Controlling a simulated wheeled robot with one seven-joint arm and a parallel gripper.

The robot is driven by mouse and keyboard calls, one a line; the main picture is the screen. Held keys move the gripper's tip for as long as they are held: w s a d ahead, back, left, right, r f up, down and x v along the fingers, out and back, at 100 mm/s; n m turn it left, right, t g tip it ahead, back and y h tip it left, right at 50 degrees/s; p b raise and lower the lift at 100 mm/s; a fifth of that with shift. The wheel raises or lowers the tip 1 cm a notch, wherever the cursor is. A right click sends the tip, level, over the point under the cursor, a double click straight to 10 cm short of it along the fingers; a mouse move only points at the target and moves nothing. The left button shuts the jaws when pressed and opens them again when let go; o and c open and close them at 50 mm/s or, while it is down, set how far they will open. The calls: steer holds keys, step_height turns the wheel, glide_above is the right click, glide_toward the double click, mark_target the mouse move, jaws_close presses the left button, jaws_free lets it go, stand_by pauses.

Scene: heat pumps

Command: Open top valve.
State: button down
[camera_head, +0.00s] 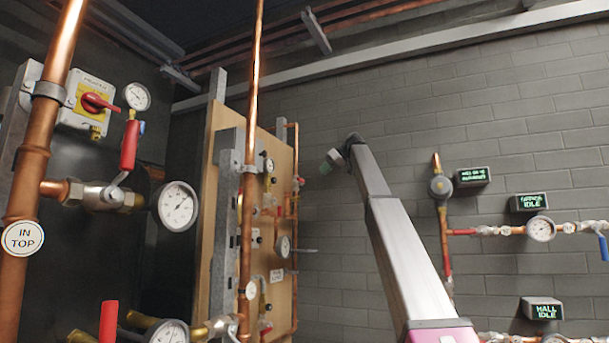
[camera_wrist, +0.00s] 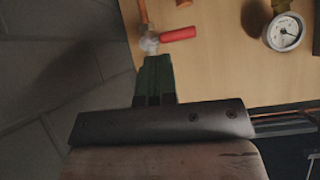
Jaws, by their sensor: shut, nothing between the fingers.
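In the wrist view, a valve with a red handle (camera_wrist: 178,34) and a silver body (camera_wrist: 149,42) sits on a copper pipe in front of a wooden panel. The handle points right, across the pipe. My gripper (camera_wrist: 155,60) has dark green fingers, shut and empty, with the tips right at the valve body. I cannot tell whether they touch it. In the head view my gripper (camera_head: 326,167) is small, by the panel's right edge. A near valve with a raised red handle (camera_head: 129,145) is beside a pipe labelled "IN TOP" (camera_head: 23,238).
The wooden panel (camera_head: 285,180) carries pipes and gauges. A round gauge (camera_wrist: 285,32) is right of the valve in the wrist view. On the brick wall at right are pipes, a gauge (camera_head: 541,228) and green displays (camera_head: 529,202). Bare wall lies between.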

step_height(320, 180, up, 8)
steer(key=s+n, duration=0.1)
steer(key=s, duration=0.1)
steer(key=shift+a+y, duration=0.3)
steer(key=shift+s, duration=0.1)
steer(key=d+f+x, duration=0.1)
steer(key=f+x, duration=0.1)
steer(key=x, duration=1)
steer(key=shift+s+f, duration=0.25)
steer(key=shift+f, duration=0.1)
